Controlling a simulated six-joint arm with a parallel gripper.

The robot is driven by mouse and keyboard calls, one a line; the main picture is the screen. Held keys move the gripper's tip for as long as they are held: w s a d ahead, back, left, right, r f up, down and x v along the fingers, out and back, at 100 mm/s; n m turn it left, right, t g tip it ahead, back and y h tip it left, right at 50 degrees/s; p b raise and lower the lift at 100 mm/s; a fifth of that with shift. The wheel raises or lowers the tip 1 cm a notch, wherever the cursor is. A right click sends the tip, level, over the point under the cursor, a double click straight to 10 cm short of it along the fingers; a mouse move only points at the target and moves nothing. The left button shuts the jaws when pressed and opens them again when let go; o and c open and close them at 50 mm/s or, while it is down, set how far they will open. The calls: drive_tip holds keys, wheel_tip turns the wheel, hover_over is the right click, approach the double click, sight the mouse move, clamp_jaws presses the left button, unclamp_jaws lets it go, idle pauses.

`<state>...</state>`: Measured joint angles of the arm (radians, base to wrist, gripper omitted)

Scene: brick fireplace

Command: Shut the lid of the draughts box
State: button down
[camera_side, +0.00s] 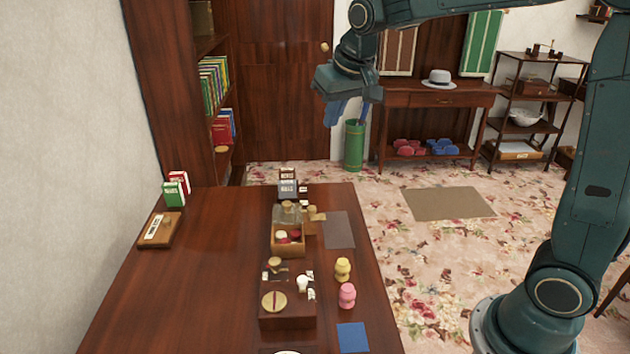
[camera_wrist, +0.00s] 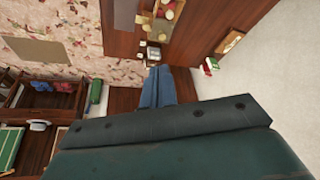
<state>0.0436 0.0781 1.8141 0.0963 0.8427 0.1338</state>
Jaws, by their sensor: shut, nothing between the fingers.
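The draughts box (camera_side: 288,250) is a small wooden box on the table, with red and pale discs inside. A greyish panel (camera_side: 287,213) stands up at its far side and looks like its raised lid; the box looks open. The box also shows near the top of the wrist view (camera_wrist: 167,12), partly cut off. My gripper (camera_side: 345,115) is high above the floor beyond the table's far edge, well apart from the box. Its blue fingers are shut and empty, and they point down in the side view. They also show in the wrist view (camera_wrist: 157,87).
Nearer than the box stands a dark wooden block (camera_side: 290,318) with small items. A yellow figure (camera_side: 342,269) and a pink figure (camera_side: 347,295) stand to the right. Small dark sign blocks (camera_side: 288,183) stand behind the box.

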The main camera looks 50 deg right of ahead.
drive_tip(key=w+d+f+m, duration=0.25)
drive_tip(key=w+f, duration=0.65)
drive_tip(key=w, duration=0.5)
drive_tip(key=g, duration=0.1)
hover_over(289, 209)
drive_tip(key=w+d, duration=0.2)
drive_tip(key=w, duration=0.2)
wheel_tip(289, 209, down, 12)
drive_tip(key=shift+s+f+m+h, duration=0.1)
drive_tip(key=shift+f+m+h, duration=0.15)
drive_tip(key=shift+f+h, duration=0.25)
drive_tip(key=shift+d+f, duration=0.1)
drive_tip(key=shift+f, duration=0.05)
drive_tip(key=x, duration=0.9)
drive_tip(key=shift+f, duration=0.35)
drive_tip(key=shift+s+a, duration=0.5)
drive_tip(key=shift+s, duration=0.3)
drive_tip(key=shift+s+a, duration=0.5)
drive_tip(key=shift+s, duration=0.25)
